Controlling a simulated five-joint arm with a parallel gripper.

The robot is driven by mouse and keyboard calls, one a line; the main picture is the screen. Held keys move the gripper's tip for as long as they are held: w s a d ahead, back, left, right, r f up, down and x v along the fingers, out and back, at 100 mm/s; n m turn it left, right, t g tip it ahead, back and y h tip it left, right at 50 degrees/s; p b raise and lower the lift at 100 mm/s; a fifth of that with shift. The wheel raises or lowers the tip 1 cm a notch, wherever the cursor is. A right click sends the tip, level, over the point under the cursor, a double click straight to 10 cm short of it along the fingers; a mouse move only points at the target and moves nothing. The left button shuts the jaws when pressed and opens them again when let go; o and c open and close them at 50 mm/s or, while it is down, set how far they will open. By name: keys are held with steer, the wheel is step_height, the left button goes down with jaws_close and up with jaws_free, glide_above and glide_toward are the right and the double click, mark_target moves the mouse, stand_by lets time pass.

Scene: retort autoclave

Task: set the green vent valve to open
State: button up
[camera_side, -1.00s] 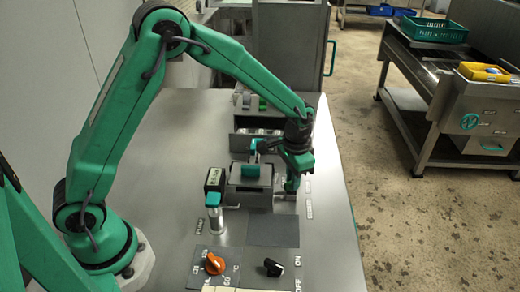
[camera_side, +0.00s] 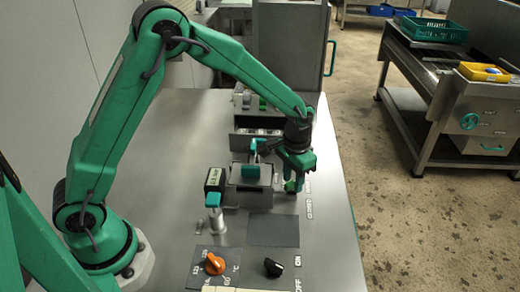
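My gripper (camera_side: 294,180) points down at the right side of the grey box with the teal handle. A small green part (camera_side: 290,186), which looks like the green vent valve, shows at its fingertips. The fingers hide most of this part, so I cannot tell its setting or whether they grip it. A CLOSED label (camera_side: 309,210) is printed on the panel just right of and nearer than the fingertips. Another label farther back is partly hidden by the gripper.
The grey box (camera_side: 240,198) with a teal handle (camera_side: 250,171) stands left of my gripper. A dark display (camera_side: 214,180) and a post with a teal top (camera_side: 216,197) are farther left. An orange knob (camera_side: 214,264) and a black knob (camera_side: 273,267) sit in front.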

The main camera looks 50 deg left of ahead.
mark_target(293, 182)
step_height(293, 182, up, 6)
steer(key=shift+r, duration=0.9)
stand_by(0.4)
steer(key=shift+s+a+r, duration=0.1)
steer(key=shift+r, duration=0.1)
steer(key=s+a+r+t, duration=0.3)
steer(key=s+a+r, duration=0.3)
steer(key=s+r, duration=0.45)
steer(key=s+a+r+n+t, duration=0.1)
steer(key=s+a+r+t, duration=0.1)
steer(key=s, duration=1.1)
steer(key=shift+a+n+t, duration=0.3)
steer(key=shift+a+n, duration=0.1)
steer(key=shift+a, duration=0.45)
